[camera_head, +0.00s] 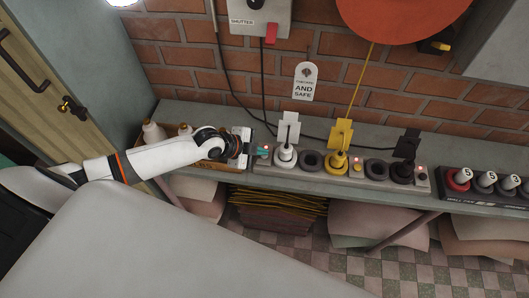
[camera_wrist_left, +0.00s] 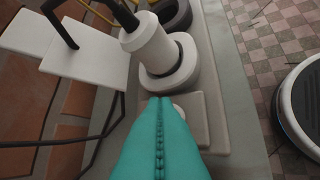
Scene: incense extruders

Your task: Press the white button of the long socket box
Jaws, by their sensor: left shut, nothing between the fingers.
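The long socket box (camera_head: 322,178) lies on the grey ledge under the brick wall. It carries a white plug (camera_head: 285,156), a yellow plug (camera_head: 337,160) and a black plug (camera_head: 402,170), with dark ring sockets between. My left gripper (camera_head: 263,151) is at the box's left end, left of the white plug, with its teal fingers shut and empty. In the left wrist view the shut fingertips (camera_wrist_left: 161,100) overlap a pale button (camera_wrist_left: 179,110) on a light square plate beside the white plug (camera_wrist_left: 165,55). The fingers hide part of the button; I cannot tell whether they touch it. My right gripper is not in view.
A second box with a red socket (camera_head: 459,178) and several numbered white pegs stands to the right. A wooden crate (camera_head: 152,150) with white bottles is at the left. Cables and a shutter switch box (camera_head: 260,17) hang on the wall.

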